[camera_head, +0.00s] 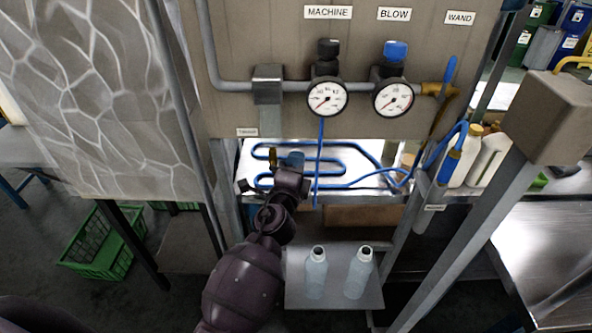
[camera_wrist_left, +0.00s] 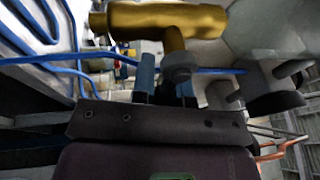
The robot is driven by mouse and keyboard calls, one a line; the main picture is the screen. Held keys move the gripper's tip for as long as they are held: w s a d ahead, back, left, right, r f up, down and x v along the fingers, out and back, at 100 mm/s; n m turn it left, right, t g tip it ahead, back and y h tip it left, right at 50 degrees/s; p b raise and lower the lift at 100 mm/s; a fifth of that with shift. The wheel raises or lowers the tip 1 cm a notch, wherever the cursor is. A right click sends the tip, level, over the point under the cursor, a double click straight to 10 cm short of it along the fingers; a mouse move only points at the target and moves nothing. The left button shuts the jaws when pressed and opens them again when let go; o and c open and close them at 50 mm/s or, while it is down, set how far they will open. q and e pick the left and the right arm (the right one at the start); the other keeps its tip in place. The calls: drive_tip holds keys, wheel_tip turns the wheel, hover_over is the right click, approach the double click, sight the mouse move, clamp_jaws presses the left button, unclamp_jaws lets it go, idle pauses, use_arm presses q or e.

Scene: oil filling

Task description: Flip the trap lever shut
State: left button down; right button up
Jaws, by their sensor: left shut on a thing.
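My left gripper (camera_head: 291,163) reaches up from below to just under the left part of the panel, beside a small label that starts with T. In the left wrist view my gripper (camera_wrist_left: 165,82) has its narrow blue-grey fingers close together at a brass valve (camera_wrist_left: 168,18). The grey hub and stem of the trap lever (camera_wrist_left: 177,66) sit at the fingers, and the gripper is shut on it. The fingers hide most of the lever, so its exact angle cannot be told. My right gripper is not in view.
Two gauges (camera_head: 326,98) hang on the panel under MACHINE and BLOW. A blue hose (camera_head: 340,185) coils behind my gripper. Two clear bottles (camera_head: 316,272) stand on a small shelf (camera_head: 335,301) right of my arm. A slanted grey post (camera_head: 465,225) stands at right.

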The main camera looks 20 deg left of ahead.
use_arm(q)
drive_tip(key=shift+r+n, duration=0.2)
drive_tip(key=shift+n, duration=0.3)
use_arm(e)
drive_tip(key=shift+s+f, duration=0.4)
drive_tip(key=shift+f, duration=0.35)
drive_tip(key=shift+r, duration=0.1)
use_arm(q)
drive_tip(key=c, duration=1.3)
unclamp_jaws()
drive_tip(key=shift+o, duration=0.8)
drive_tip(key=s+f+b, duration=0.2)
drive_tip(key=s, duration=0.8)
drive_tip(key=shift+s+d, duration=0.2)
drive_tip(key=shift+s, duration=0.1)
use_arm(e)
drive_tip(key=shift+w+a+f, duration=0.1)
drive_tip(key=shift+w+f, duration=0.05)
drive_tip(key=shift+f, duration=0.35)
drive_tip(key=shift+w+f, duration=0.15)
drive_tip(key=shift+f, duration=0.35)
